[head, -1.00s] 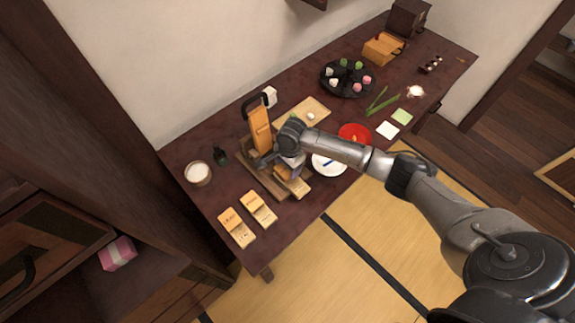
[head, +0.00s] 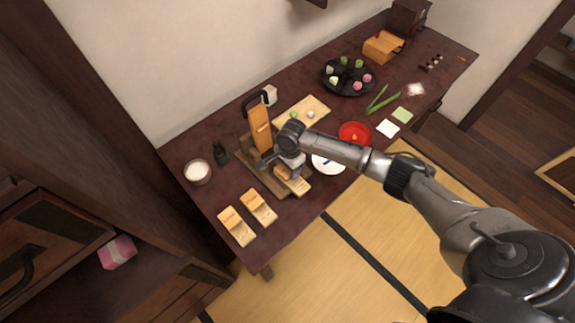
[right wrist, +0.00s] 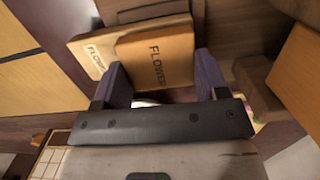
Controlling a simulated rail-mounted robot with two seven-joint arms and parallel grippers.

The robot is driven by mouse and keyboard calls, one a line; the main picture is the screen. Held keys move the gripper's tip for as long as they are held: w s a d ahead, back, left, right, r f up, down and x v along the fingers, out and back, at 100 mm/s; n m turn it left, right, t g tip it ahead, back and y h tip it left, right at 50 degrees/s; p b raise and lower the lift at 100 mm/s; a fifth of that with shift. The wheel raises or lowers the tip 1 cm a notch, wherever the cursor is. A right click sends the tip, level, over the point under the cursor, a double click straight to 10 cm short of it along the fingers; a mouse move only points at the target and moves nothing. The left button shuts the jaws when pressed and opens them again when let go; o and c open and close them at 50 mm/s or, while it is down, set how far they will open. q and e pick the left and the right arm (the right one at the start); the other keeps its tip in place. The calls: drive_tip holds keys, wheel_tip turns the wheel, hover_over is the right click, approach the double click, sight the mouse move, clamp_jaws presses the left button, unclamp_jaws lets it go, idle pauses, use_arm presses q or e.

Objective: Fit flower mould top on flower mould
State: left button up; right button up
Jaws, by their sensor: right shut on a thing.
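My right gripper (head: 284,168) is shut on the flower mould top (right wrist: 158,62), a pale wooden block marked FLOWER, gripped across its sides in the right wrist view. The flower mould (right wrist: 92,52), also marked FLOWER, lies just beneath and sticks out to the left in that view. The top looks slightly turned against it. Whether they touch is unclear. In the head view the mould (head: 299,186) shows partly beside the gripper, on the wooden base of the press. My left gripper is out of view.
An upright wooden press (head: 261,130) with a black handle stands close behind the gripper. Two other wooden moulds (head: 236,227) lie at front left. A white plate (head: 330,163) and red bowl (head: 355,133) sit right, under and near my arm.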

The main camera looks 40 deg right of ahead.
drive_tip(key=o, duration=1)
wheel_tip(320, 180, up, 14)
drive_tip(key=d+p, duration=0.1)
drive_tip(key=p, duration=0.2)
drive_tip(key=shift+d, duration=0.2)
drive_tip(key=shift+f+n, duration=0.15)
drive_tip(key=shift+n, duration=0.15)
